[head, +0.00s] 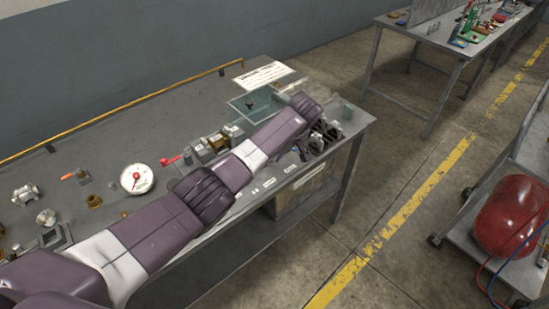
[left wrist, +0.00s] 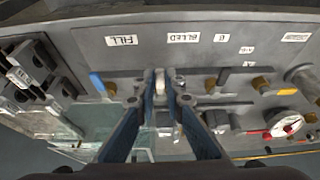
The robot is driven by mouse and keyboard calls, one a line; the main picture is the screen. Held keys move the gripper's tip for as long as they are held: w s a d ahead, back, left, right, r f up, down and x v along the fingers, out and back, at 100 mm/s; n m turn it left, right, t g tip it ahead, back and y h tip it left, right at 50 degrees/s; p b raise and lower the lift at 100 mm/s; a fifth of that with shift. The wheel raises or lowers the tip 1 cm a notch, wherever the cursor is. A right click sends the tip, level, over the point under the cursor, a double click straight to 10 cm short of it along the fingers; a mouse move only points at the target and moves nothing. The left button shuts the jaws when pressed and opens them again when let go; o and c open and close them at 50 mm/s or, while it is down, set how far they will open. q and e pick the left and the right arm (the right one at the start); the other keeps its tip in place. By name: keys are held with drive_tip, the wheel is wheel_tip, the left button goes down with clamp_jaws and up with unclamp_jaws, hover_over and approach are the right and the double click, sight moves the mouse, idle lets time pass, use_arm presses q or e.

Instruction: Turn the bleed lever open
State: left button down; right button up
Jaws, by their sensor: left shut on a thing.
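My left gripper (left wrist: 160,86) shows in the left wrist view as two blue fingers closed around a small pale grey piece. It stands just behind the BLEED label (left wrist: 185,37), and I take it for the bleed lever (left wrist: 160,78). Most of the lever is hidden between the fingers, so its angle is hard to tell. In the head view my own arm covers the fingers and the lever; the row of labels (head: 270,182) shows in front of it. A blue handle (left wrist: 97,83) sits behind the FILL label (left wrist: 122,41). My right gripper is not in view.
Brass fittings (left wrist: 260,84) and a round gauge (head: 136,178) stand on the bench (head: 105,150). A red lever (head: 170,160) lies near the gauge. Black clamp blocks (left wrist: 36,61) and a clear-walled tank (head: 240,108) are close by. A red vessel (head: 512,215) stands on a cart.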

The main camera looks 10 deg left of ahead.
use_arm(q)
drive_tip(key=c, duration=2)
unclamp_jaws()
drive_tip(key=shift+r, duration=0.1)
drive_tip(key=v, duration=1.2)
